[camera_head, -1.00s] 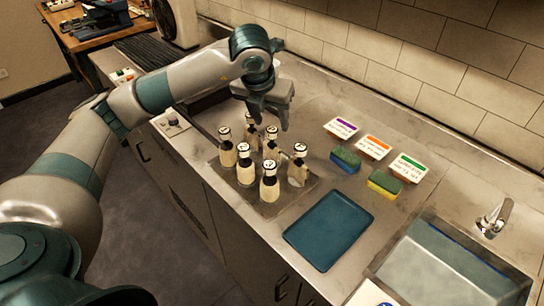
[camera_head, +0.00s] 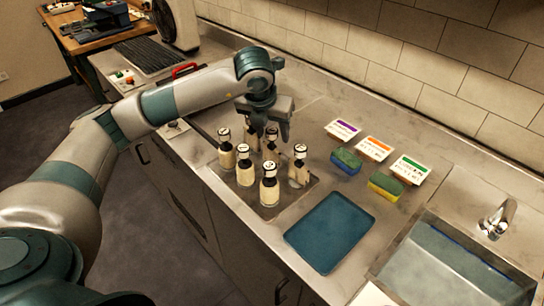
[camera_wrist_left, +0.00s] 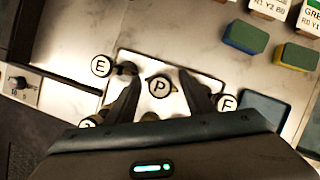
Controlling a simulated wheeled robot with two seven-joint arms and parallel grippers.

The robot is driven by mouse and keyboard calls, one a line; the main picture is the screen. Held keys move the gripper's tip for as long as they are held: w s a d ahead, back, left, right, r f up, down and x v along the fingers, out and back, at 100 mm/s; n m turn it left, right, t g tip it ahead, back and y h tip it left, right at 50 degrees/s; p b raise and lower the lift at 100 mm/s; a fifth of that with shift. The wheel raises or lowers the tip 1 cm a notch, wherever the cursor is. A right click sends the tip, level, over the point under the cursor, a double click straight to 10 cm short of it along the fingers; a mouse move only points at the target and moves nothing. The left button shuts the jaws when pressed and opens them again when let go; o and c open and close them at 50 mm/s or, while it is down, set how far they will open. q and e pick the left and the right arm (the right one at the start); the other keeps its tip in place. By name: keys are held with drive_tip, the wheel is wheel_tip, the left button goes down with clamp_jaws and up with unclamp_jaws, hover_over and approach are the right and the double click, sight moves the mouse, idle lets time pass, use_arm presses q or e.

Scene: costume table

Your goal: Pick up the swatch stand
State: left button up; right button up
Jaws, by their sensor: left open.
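No single thing is clearly marked as a swatch stand; three small cards with purple (camera_head: 343,129), orange (camera_head: 374,147) and green (camera_head: 410,168) bands stand near the wall. Several pale, dark-necked bottles with lettered white caps, such as the front one (camera_head: 269,185), stand upright on a thin tray (camera_head: 309,188). My left gripper (camera_head: 273,132) is open, pointing down among the back bottles. In the left wrist view, a bottle cap marked P (camera_wrist_left: 159,86) shows between its fingers, with no clear contact. The bottle bodies are mostly hidden there. My right gripper is out of view.
Blue (camera_head: 346,161) and yellow-green (camera_head: 385,186) sponge-like blocks lie before the cards. An empty blue tray (camera_head: 329,232) lies at the counter's front, beside the sink (camera_head: 450,265) with its tap (camera_head: 497,218). A red handle (camera_head: 185,70) shows behind my left arm.

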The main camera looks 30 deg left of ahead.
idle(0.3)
use_arm(q)
clamp_jaws()
drive_tip(key=shift+r, duration=0.2)
